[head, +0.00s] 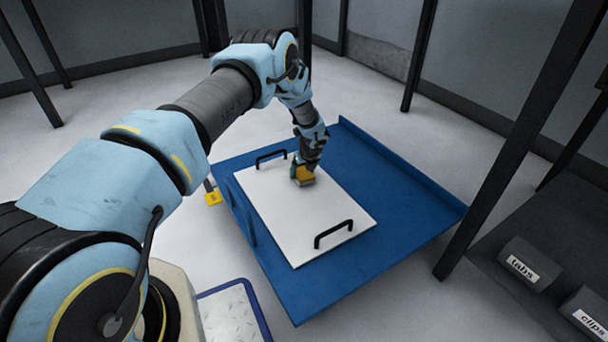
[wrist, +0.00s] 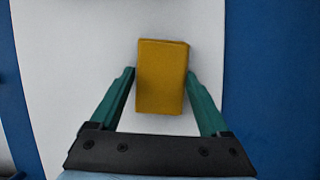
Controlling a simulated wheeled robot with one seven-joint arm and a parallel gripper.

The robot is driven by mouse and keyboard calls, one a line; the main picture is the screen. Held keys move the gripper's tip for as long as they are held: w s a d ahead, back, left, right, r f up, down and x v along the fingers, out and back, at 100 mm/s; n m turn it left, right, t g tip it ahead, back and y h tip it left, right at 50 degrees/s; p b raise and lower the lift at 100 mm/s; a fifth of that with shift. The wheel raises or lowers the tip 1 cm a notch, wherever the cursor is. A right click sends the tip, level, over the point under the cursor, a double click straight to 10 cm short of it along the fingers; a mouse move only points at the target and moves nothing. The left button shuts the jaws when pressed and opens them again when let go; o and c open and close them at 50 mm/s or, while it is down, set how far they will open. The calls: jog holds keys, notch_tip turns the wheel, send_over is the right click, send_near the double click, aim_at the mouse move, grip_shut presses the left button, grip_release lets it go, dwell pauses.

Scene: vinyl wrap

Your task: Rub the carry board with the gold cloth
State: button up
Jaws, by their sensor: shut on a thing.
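The carry board (head: 275,215) is a white flat panel with two black handles, lying on a blue table. It also shows in the wrist view (wrist: 65,60) as a white surface with blue on both sides. The gold cloth (wrist: 160,78) is a folded, block-like pad between the green fingers of my gripper (wrist: 161,80). In the head view the gold cloth (head: 305,177) is low over the far part of the board, near the far handle. My gripper (head: 300,172) is shut on it and points down. I cannot tell for certain whether the cloth touches the board.
The blue table (head: 400,215) has a raised lip at its far edge and bare room right of the board. The near handle (head: 333,234) and far handle (head: 271,157) stand up from the board. Bins labelled tabs (head: 523,267) and clips (head: 590,318) are at right.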

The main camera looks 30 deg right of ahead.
jog(key=shift+r, duration=0.1)
jog(key=shift+r+p, duration=2.15)
jog(key=shift+r, duration=0.8)
jog(key=shift+r, duration=0.1)
jog(key=shift+r+p, duration=1.1)
jog(key=shift+r, duration=0.3)
